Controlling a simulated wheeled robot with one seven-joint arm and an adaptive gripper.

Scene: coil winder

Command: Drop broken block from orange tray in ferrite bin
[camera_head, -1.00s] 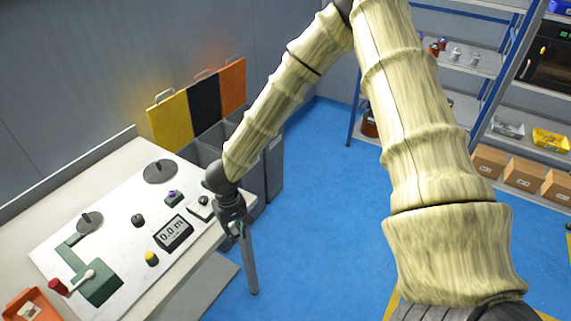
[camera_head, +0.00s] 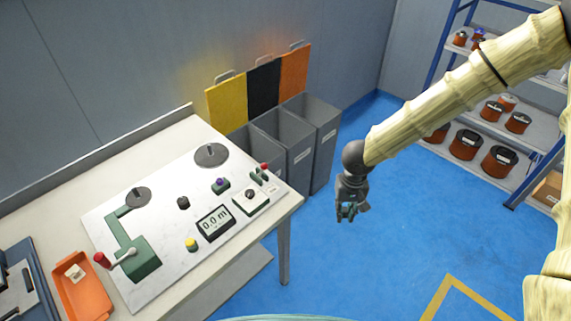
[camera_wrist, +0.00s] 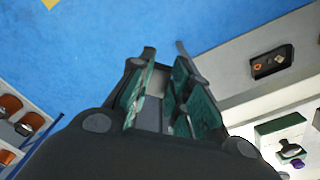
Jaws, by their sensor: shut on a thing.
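My gripper (camera_head: 347,211) hangs over the blue floor, right of the bins and clear of the worktable. It is shut on a grey piece, the block (camera_wrist: 152,112), which shows between the green fingers in the wrist view; its shape is partly hidden. Three grey bins stand behind the table's right end: one under a yellow lid (camera_head: 226,103), one under a black lid (camera_head: 264,85), one under an orange lid (camera_head: 295,70). The lids stand up. The bin labels are too small to read, so I cannot tell which is ferrite. The orange tray (camera_head: 93,300) holds a small pale item (camera_head: 75,273).
The worktable (camera_head: 185,135) carries a winder panel with knobs, a crank and a display (camera_head: 214,223). Blue-framed shelves (camera_head: 481,122) with copper-coloured spools stand at the right. The floor (camera_head: 390,255) between table and shelves is free.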

